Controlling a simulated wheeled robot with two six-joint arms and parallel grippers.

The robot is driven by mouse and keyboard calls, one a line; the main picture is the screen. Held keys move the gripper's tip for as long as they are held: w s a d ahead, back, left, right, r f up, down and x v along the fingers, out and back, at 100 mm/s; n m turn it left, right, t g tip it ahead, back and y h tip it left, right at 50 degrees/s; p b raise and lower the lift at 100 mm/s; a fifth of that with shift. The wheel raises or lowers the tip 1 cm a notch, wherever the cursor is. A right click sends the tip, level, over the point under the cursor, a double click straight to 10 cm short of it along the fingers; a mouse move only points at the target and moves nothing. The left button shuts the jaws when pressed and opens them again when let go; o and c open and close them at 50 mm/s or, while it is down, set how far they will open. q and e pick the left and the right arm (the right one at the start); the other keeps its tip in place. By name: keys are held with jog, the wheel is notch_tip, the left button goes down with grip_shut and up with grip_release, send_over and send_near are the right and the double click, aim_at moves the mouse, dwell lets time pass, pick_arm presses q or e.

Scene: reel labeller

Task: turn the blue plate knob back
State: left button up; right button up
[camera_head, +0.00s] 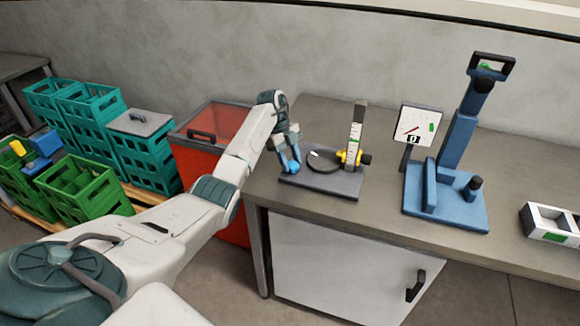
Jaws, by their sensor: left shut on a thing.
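My left gripper (290,168) comes in from the left and points down at the left end of the small grey device on the bench. It is shut on the blue knob (291,163), which is mostly hidden between and behind the fingers. The device has a grey base plate (338,186), a dark ring lying flat, an upright scale (355,135) with green marks, and a yellow part with a black knob (366,159). How far the blue knob is turned cannot be seen. My right gripper is not in view.
A blue lever stand (448,190) with a white dial (415,127) stands right of the device. A white divided tray (548,222) is at the right edge. A red bin (205,150) and green crates (85,190) stand left of the bench. The bench front (375,215) is clear.

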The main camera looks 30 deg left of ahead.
pick_arm(q)
jog(key=shift+w+m+g+b, duration=0.15)
jog(key=shift+m+g+b, duration=0.25)
jog(key=shift+m, duration=0.5)
jog(key=shift+m+g+y+b, duration=0.3)
jog(key=shift+m+b, duration=0.05)
jog(key=shift+m, duration=0.65)
jog(key=m, duration=0.2)
jog(key=shift+w+d+r+m+g+y, duration=0.1)
jog(key=shift+w+r+m+g+y, duration=0.05)
jog(key=shift+m+g+y, duration=0.2)
jog(key=shift+m+g+y+p, duration=0.25)
jog(key=shift+m+g+p, duration=0.1)
jog(key=shift+m, duration=0.6)
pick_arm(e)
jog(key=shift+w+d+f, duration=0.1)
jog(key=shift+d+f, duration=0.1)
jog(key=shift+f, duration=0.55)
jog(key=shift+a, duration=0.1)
pick_arm(q)
jog(key=o, duration=1)
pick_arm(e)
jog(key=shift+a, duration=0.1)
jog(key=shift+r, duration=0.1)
